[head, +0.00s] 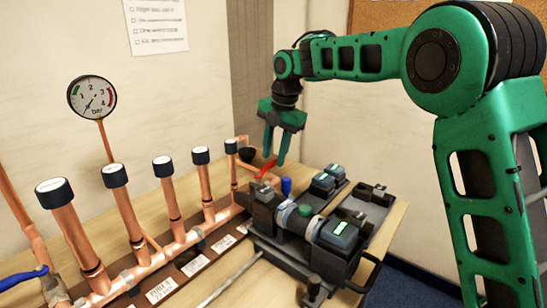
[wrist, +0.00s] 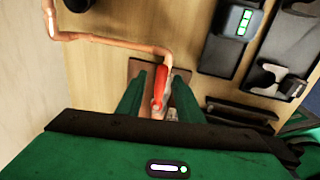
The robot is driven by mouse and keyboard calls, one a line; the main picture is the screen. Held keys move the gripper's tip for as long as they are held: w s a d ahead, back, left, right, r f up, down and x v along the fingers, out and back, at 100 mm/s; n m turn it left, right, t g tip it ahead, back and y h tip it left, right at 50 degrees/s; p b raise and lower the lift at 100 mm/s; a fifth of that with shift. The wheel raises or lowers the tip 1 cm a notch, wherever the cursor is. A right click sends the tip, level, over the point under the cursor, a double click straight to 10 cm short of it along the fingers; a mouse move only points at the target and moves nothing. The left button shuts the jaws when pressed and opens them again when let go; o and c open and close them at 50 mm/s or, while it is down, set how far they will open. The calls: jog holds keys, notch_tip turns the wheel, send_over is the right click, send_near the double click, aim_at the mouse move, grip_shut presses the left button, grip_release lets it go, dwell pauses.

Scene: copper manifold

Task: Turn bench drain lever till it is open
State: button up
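The bench drain lever (head: 265,169) is a red handle on a copper pipe at the far right end of the manifold. In the wrist view the red lever (wrist: 160,84) points up the picture, towards a copper pipe (wrist: 115,41). My gripper (head: 274,158) points down just over the lever in the head view. In the wrist view my gripper (wrist: 159,78) has its two green fingers apart, one on each side of the lever, with gaps visible between. Whether either finger touches the lever is not clear. The valve body under the lever is partly hidden by my fingers.
Copper pipes with black caps (head: 115,175) stand in a row left of the lever. A pressure gauge (head: 92,97) rises behind them. A dark tool (head: 310,225) with a green knob and chargers (head: 328,180) crowd the bench at right. A blue lever (head: 25,276) is at lower left.

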notch_tip(320, 180, up, 10)
jog(key=d, duration=0.1)
jog(key=shift+s+d+f, duration=0.25)
jog(key=shift+s+d, duration=0.1)
jog(key=shift+s, duration=0.05)
